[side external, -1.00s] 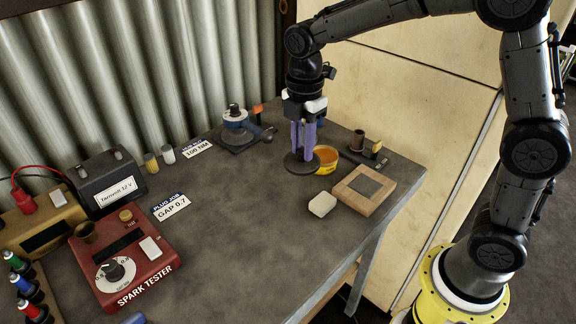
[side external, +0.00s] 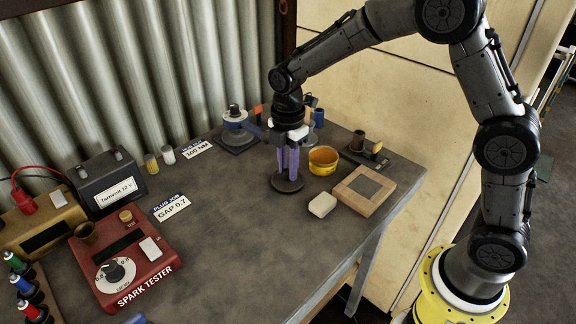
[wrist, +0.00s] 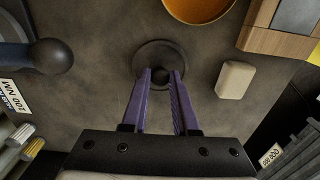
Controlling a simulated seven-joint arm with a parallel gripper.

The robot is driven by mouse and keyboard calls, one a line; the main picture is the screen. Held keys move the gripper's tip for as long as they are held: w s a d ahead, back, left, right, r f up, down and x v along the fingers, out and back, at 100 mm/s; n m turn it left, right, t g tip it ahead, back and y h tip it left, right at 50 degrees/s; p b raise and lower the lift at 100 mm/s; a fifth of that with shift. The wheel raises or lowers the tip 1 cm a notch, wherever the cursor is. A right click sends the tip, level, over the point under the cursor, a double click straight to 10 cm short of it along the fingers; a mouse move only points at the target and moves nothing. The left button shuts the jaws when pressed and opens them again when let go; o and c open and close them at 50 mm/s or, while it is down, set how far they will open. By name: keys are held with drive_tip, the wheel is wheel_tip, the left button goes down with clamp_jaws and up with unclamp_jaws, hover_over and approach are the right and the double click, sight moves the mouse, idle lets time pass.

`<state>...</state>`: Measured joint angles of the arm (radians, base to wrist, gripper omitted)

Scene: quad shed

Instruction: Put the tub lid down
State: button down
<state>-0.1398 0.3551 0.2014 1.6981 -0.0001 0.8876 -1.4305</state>
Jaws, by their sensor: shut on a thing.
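The tub lid (side external: 288,185) is a dark round disc with a small knob, and it also shows in the wrist view (wrist: 150,55). My gripper (side external: 288,176) points down with its purple fingers shut on the lid's knob. In the wrist view the fingertips (wrist: 161,76) sit on either side of the knob. The lid looks level and is at or just above the bench top; I cannot tell whether it touches. The yellow tub (side external: 323,162) stands open just right of the lid, with orange contents showing.
A cream block (side external: 322,204) and a wooden frame (side external: 364,190) lie to the right of the lid. A blue-and-black device (side external: 237,128) stands behind on the left. A red spark tester (side external: 125,262) is at the front left. The bench's middle (side external: 235,225) is clear.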

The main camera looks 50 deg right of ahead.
drive_tip(key=shift+f, duration=0.15)
drive_tip(key=c, duration=0.7)
unclamp_jaws()
wheel_tip(320, 180, up, 12)
drive_tip(key=s+d+r+m+t, duration=0.2)
drive_tip(key=s+r+m, duration=0.1)
drive_tip(key=s+m, duration=0.3)
drive_tip(key=s+d+r+m+t, duration=0.1)
drive_tip(key=s+d+r+m, duration=0.15)
drive_tip(key=s, duration=0.55)
drive_tip(key=shift+s+d+f+m+t, duration=0.25)
drive_tip(key=shift+s+f+m+t, duration=0.25)
drive_tip(key=shift+s+m, duration=1.3)
drive_tip(key=shift+s+d+f+m+t, duration=0.3)
drive_tip(key=shift+s+f+m, duration=0.35)
drive_tip(key=shift+s+m, duration=1.15)
drive_tip(key=shift+s+d+f+m+t, duration=0.2)
drive_tip(key=shift+s+f+m+t, duration=0.65)
drive_tip(key=shift+s, duration=1.6)
drive_tip(key=shift+r+m+g, duration=0.3)
drive_tip(key=shift+g, duration=0.05)
